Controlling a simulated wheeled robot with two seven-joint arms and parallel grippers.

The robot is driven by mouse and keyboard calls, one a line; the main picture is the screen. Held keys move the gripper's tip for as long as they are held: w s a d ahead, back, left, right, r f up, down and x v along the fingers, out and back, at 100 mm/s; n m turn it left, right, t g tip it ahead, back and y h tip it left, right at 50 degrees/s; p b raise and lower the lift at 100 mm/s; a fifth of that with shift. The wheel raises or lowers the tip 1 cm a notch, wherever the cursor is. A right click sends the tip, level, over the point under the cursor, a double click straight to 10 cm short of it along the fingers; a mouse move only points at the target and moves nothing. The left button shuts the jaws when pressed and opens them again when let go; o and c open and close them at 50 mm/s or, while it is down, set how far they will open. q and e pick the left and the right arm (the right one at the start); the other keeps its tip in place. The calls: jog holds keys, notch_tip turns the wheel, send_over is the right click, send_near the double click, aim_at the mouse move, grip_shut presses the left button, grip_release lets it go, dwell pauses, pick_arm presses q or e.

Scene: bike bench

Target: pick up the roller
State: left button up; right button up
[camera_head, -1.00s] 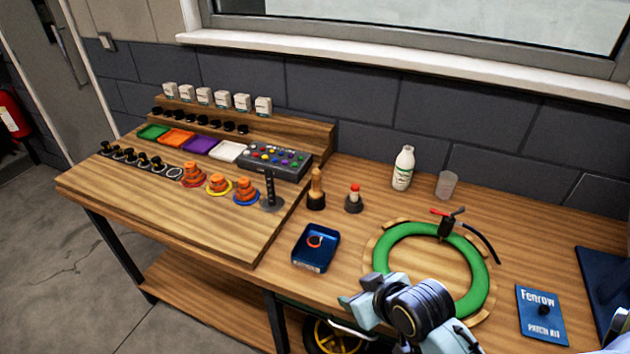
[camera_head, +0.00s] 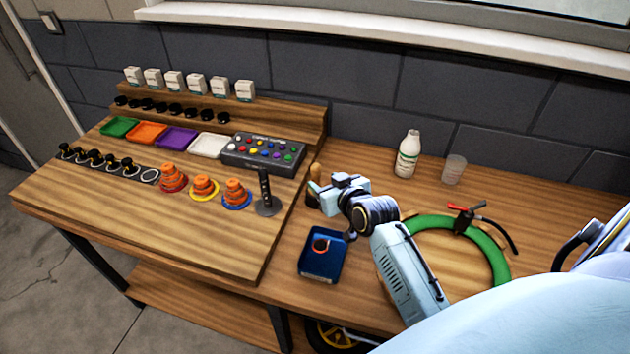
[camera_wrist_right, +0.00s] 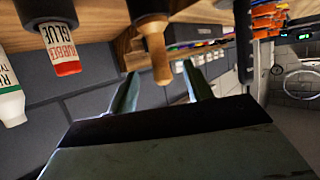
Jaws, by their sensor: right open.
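The roller, taken to be the item with a wooden handle (camera_head: 314,172), stands upright at the back of the bench, partly hidden by my right gripper. In the right wrist view, which is upside down, its wooden handle (camera_wrist_right: 158,52) and dark base show between the lines of my fingers. My right gripper (camera_head: 326,192) is open and empty, right beside the roller in the head view. Its two fingers (camera_wrist_right: 163,92) show apart in the wrist view, with the handle ahead between them; contact cannot be told. My left gripper is not in view.
A white bottle (camera_head: 407,154) and a clear cup (camera_head: 454,170) stand behind. A blue tray (camera_head: 321,268) is in front, a black post (camera_head: 266,190) to the left, and a green ring (camera_head: 490,250) to the right.

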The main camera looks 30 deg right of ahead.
aim_at(318, 176)
jog(key=shift+x, duration=0.8)
jog(key=x, duration=0.3)
jog(key=shift+w+r, duration=0.15)
jog(key=shift+w, duration=0.45)
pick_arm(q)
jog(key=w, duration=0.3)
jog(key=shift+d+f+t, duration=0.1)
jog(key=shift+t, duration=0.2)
pick_arm(e)
grip_shut()
